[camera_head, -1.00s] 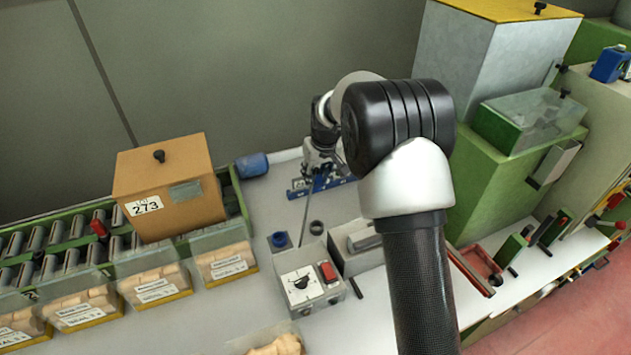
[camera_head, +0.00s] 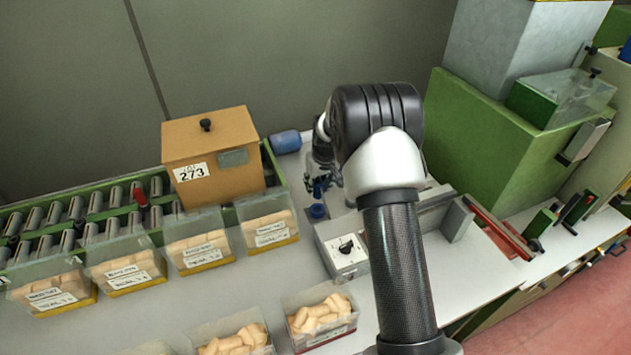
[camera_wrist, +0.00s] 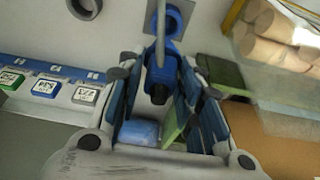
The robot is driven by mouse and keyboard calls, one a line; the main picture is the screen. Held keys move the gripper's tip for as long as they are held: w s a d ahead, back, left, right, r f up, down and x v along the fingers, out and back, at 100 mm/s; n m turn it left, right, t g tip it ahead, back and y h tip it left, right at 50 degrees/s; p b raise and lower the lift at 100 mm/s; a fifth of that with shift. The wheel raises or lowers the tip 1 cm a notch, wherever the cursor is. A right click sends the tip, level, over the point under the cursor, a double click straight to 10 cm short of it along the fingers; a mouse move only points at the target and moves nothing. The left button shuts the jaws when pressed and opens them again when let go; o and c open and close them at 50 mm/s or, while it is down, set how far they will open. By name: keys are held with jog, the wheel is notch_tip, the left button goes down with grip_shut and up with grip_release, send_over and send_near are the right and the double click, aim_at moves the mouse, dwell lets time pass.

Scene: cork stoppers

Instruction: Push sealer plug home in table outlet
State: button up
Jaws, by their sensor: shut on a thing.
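My gripper (camera_wrist: 168,72) is shut on the sealer plug (camera_wrist: 158,92), a blue and black piece between the dark blue finger pads in the wrist view. A grey cable passes in front of it. The table outlet (camera_head: 317,212) is a small blue fitting on the table, beside the grey control box. In the wrist view, blue parts and a grey square plate (camera_wrist: 180,17) lie just beyond the plug. Plug and outlet look close and roughly in line, but I cannot tell how deep the plug sits. My arm hides part of this area in the head view.
A grey box with a dial (camera_head: 345,250) stands just in front of the outlet. Bins of corks (camera_head: 268,228) and a cardboard box (camera_head: 210,150) stand to the left. A blue cylinder (camera_head: 285,142) lies behind. A green machine (camera_head: 500,140) stands to the right.

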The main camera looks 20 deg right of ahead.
aim_at(318, 198)
jog(key=shift+a+f+b, duration=0.1)
jog(key=shift+f+b, duration=1.1)
jog(key=shift+f, duration=1.2)
jog(key=shift+f+b, duration=1.05)
jog(key=shift+f, duration=0.4)
jog(key=o, duration=1.1)
jog(key=shift+o, duration=0.2)
jog(key=shift+r, duration=0.1)
jog(key=v, duration=1.2)
